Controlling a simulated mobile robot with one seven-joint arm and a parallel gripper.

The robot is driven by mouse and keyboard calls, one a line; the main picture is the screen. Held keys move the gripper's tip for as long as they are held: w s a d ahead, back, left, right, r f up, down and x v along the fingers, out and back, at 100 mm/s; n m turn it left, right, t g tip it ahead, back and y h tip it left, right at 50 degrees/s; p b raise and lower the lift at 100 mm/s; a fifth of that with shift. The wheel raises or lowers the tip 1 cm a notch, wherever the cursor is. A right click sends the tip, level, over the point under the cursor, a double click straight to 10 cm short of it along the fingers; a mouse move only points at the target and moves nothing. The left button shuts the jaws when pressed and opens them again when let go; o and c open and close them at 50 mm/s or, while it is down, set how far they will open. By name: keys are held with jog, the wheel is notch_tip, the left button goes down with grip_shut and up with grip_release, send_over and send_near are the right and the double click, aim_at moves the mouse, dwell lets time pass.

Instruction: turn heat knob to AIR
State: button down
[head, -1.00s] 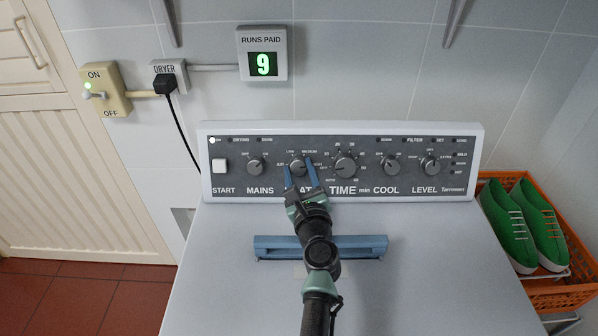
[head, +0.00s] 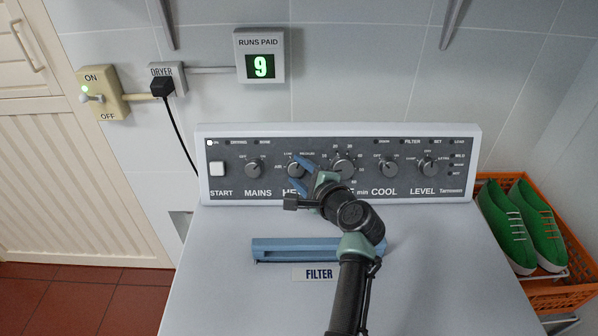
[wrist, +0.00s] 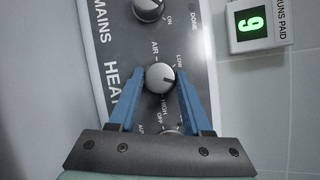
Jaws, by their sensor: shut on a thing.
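The heat knob (head: 295,170) is a round grey knob on the dryer's dark control panel, above the HEAT lettering, which my gripper partly covers. My gripper (head: 296,168) reaches in from the lower right with its two blue fingers around the knob. In the wrist view, the knob (wrist: 160,78) sits between the fingers (wrist: 160,85), which are shut on it. Its dark pointer line faces the right of that picture, slightly downward, away from the AIR label (wrist: 155,48) at the upper left. LOW is at the upper right; the lower labels are partly covered.
The mains knob (head: 254,167) is left of the heat knob; the time knob (head: 343,165) is close on the right, beside my gripper. A blue filter handle (head: 275,250) lies below on the dryer top. The RUNS PAID display (head: 260,66) shows 9. An orange crate (head: 548,297) holds green shoes.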

jog(key=n+g, duration=0.1)
jog(key=n, duration=0.1)
jog(key=n+g+p, duration=0.1)
jog(key=n, duration=0.2)
jog(key=shift+w+r+h, duration=0.1)
jog(key=shift+r+h, duration=0.1)
jog(key=shift+h, duration=0.1)
jog(key=n+g, duration=0.1)
jog(key=n, duration=0.1)
jog(key=n+g+h+p, duration=0.1)
jog(key=n, duration=0.2)
jog(key=shift+a+r+h, duration=0.1)
jog(key=shift+r+h, duration=0.05)
jog(key=shift+h, duration=0.15)
jog(key=n+h, duration=0.1)
jog(key=n, duration=0.1)
jog(key=n+g+h+p, duration=0.1)
jog(key=n, duration=0.2)
jog(key=shift+w+a+h+p, duration=0.1)
jog(key=shift+a+h+p, duration=0.1)
jog(key=shift+h+p, duration=0.1)
jog(key=n+h, duration=0.2)
jog(key=n, duration=0.2)
jog(key=shift+a+h+p, duration=0.15)
jog(key=shift+h+p, duration=0.15)
jog(key=shift+p, duration=0.05)
jog(key=shift+c, duration=1.7)
grip_release()
jog(key=shift+r, duration=0.1)
